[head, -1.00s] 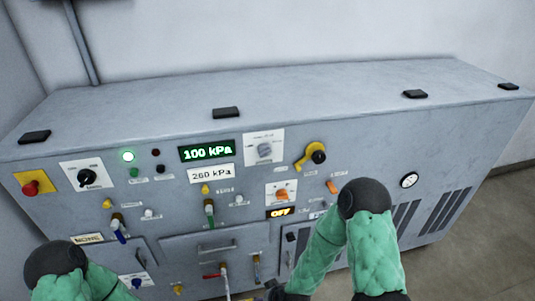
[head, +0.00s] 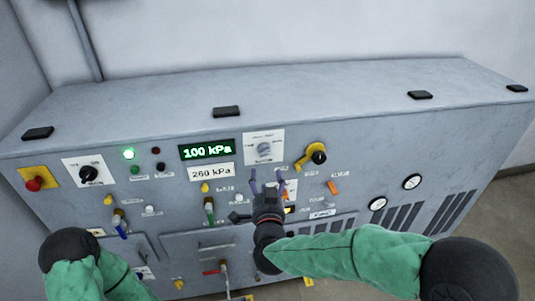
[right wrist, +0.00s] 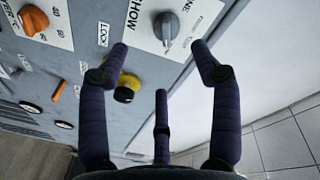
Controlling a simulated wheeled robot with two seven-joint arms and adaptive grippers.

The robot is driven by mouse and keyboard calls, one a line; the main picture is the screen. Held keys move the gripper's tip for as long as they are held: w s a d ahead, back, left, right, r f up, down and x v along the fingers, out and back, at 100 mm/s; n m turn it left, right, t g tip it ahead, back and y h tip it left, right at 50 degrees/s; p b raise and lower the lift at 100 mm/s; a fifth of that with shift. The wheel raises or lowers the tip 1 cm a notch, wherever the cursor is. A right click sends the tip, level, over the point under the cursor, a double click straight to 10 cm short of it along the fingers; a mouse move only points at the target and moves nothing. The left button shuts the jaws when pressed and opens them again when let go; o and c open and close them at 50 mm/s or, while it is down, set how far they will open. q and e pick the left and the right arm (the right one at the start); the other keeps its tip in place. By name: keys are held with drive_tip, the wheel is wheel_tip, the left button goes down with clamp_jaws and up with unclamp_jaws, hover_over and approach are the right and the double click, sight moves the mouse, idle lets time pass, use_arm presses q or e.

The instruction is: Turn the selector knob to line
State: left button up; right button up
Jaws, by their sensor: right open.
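The selector knob (head: 264,148) is grey on a white plate (head: 275,135), right of the lit 100 kPa display (head: 207,151). In the right wrist view the knob (right wrist: 166,26) shows near the top, on a plate with "SHOW" and partly cut-off lettering at upper right. My right gripper (head: 267,186) is open and empty, below the knob in the head view. Its dark fingers (right wrist: 161,62) are spread, with the knob beyond and between the two upper fingertips, seemingly apart from it. My left gripper is out of view.
A yellow-and-black handle (head: 314,155) sits close right of the knob. An orange knob (right wrist: 33,20) shows near the gripper too. Several valves, lamps and a red button (head: 34,184) cover the panel's left. The cabinet's top (head: 320,90) is mostly clear.

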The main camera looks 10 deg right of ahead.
sight(265, 154)
drive_tip(key=w, duration=0.3)
drive_tip(key=w+d+b, duration=0.1)
drive_tip(key=w, duration=0.2)
drive_tip(key=w+b, duration=0.1)
drive_tip(key=w, duration=0.2)
drive_tip(key=shift+d+r, duration=0.3)
drive_tip(key=shift+r, duration=0.1)
drive_tip(key=shift+w+d+r+b, duration=0.1)
drive_tip(key=shift+w+b, duration=0.2)
drive_tip(key=shift+w, duration=0.5)
drive_tip(key=c, duration=1.1)
